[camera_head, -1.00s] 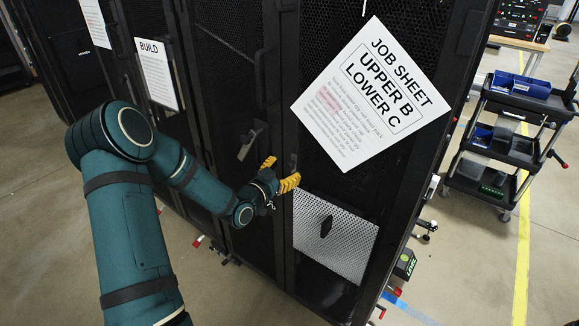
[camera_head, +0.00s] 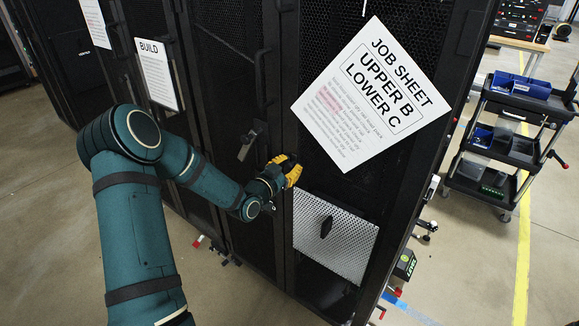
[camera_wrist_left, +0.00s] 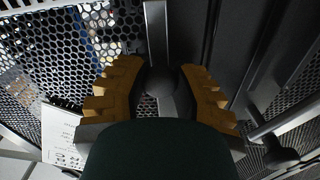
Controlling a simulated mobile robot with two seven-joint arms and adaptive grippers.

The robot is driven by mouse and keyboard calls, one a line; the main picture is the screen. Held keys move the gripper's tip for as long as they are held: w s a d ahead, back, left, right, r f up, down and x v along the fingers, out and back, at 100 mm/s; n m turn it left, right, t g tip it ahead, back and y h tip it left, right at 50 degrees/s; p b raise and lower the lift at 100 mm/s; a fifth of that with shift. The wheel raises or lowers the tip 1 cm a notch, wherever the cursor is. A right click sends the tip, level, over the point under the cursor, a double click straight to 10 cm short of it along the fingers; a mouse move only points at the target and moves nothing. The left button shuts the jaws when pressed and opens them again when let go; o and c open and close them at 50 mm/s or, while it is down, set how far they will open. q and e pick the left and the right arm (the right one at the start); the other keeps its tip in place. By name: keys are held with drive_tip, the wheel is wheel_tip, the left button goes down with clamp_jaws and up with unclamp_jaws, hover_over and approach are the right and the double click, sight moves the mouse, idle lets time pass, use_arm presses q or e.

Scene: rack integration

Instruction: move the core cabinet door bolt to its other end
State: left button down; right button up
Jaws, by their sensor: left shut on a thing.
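The core cabinet door (camera_head: 232,75) is black perforated mesh with a dark frame. My left gripper (camera_head: 283,169) has yellow fingers and is at the door's edge, low beside the job sheet. In the left wrist view the two yellow fingers (camera_wrist_left: 162,90) are shut on the dark round knob of the door bolt (camera_wrist_left: 160,80). A straight grey bar (camera_wrist_left: 156,28) runs up from the knob. In the head view the fingers mostly hide the bolt. My right gripper is not in view.
A dark lever handle (camera_head: 250,141) stands out just left of my gripper. A tilted white job sheet (camera_head: 370,95) is on the black panel to the right, above a pale perforated panel (camera_head: 334,236). A cart (camera_head: 503,135) with blue bins stands farther right.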

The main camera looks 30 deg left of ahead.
sight(294, 152)
use_arm(q)
wheel_tip(294, 152, up, 4)
drive_tip(key=shift+f+p, duration=0.15)
drive_tip(key=shift+p, duration=0.15)
drive_tip(key=shift+w, duration=0.1)
drive_tip(key=c, duration=0.7)
unclamp_jaws()
drive_tip(key=shift+s+f, duration=0.1)
drive_tip(key=shift+s, duration=0.15)
drive_tip(key=s, duration=0.7)
drive_tip(key=s+a, duration=0.1)
drive_tip(key=s, duration=0.3)
drive_tip(key=shift+s, duration=0.3)
